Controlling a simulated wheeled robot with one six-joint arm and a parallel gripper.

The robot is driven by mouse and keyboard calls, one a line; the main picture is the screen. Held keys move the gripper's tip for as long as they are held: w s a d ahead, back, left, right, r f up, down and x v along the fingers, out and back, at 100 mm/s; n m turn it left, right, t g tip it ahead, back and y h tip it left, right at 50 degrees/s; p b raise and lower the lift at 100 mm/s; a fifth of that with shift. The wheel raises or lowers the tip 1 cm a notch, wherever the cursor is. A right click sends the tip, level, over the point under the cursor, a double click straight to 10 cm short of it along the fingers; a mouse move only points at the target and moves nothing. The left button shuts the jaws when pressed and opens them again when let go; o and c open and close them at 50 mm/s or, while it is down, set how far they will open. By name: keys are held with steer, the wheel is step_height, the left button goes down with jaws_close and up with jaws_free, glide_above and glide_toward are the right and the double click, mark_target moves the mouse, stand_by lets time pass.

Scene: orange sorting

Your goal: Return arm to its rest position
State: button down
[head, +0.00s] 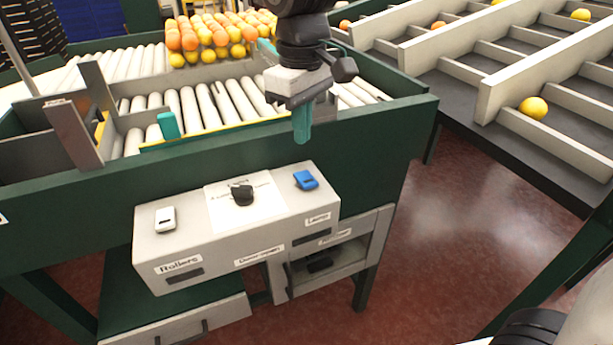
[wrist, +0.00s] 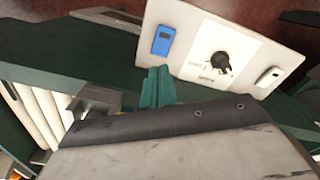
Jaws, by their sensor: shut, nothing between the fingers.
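My arm comes down from the top of the head view. My gripper (head: 302,124) has teal fingers that point down, and it hangs over the front edge of the green roller table (head: 330,136). In the wrist view my gripper (wrist: 157,86) shows its teal fingers together with nothing between them. They appear close to the control box, whose blue switch (wrist: 163,40) lies just beyond the fingertips in that view. Contact with the box is not visible.
The control box (head: 240,262) has a white switch (head: 165,219), a black knob (head: 242,194) and a blue switch (head: 306,180). Divided sorting lanes (head: 520,95) stand at the right. Open red floor lies between.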

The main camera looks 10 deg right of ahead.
mark_target(315, 180)
stand_by(0.4)
steer(key=shift+s+d+f+m+g, duration=0.15)
steer(key=shift+s+d+f+m, duration=0.15)
steer(key=shift+s+d+f, duration=0.3)
steer(key=shift+s+d+f+m+g, duration=0.15)
steer(key=shift+s+d+f+m, duration=0.2)
steer(key=shift+s, duration=0.3)
steer(key=s+d+f+m+t, duration=0.1)
steer(key=s+d+m, duration=0.7)
steer(key=s+d, duration=0.9)
steer(key=shift+d+f+t, duration=0.15)
steer(key=shift+d+t, duration=0.35)
steer(key=shift+d, duration=0.55)
